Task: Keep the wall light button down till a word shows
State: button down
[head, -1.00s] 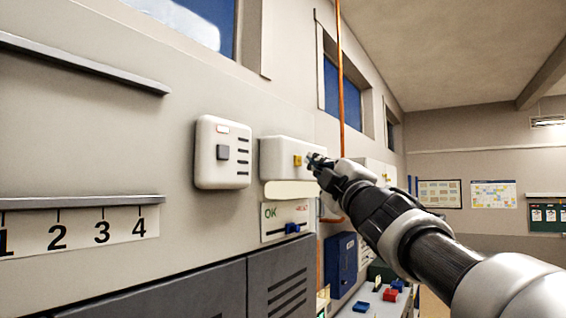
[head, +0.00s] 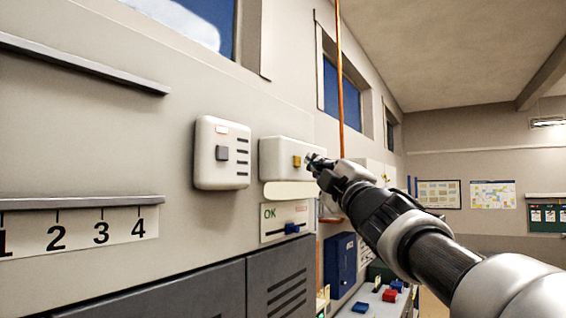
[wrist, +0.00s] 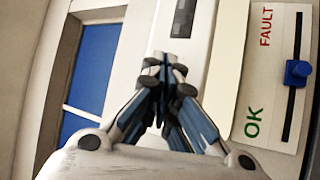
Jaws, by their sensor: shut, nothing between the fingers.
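A white wall box (head: 275,158) carries a small yellow button (head: 297,161) on its front. In the wrist view the same box (wrist: 205,40) shows a dark display strip (wrist: 183,18), on which I can read no word. My gripper (head: 313,160) is shut and empty, its tips just right of the yellow button in the head view. In the wrist view the closed fingertips (wrist: 165,62) lie over the box front and hide the button. I cannot tell whether they touch it.
Left of the box is another white unit (head: 207,175) with a grey square button (head: 222,153). Below are a cream plate (head: 285,190) and an OK/FAULT slider panel (head: 272,232) with a blue knob (head: 292,229). An orange pipe (head: 341,90) runs up the wall behind.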

jog(key=shift+a, duration=0.1)
jog(key=shift+w+a, duration=0.3)
jog(key=shift+w+a+b, duration=0.2)
jog(key=shift+a+b, duration=0.1)
dwell(0.9)
jog(key=shift+d, duration=0.1)
dwell(3.0)
jog(key=shift+s+d, duration=0.5)
jog(key=shift+d, duration=0.1)
jog(key=shift+s+d+p, duration=0.35)
jog(key=shift+s+d, duration=0.4)
jog(key=shift+d, duration=0.25)
jog(key=shift+s+d+p, duration=0.35)
jog(key=shift+s+d, duration=0.35)
jog(key=shift+d, duration=0.3)
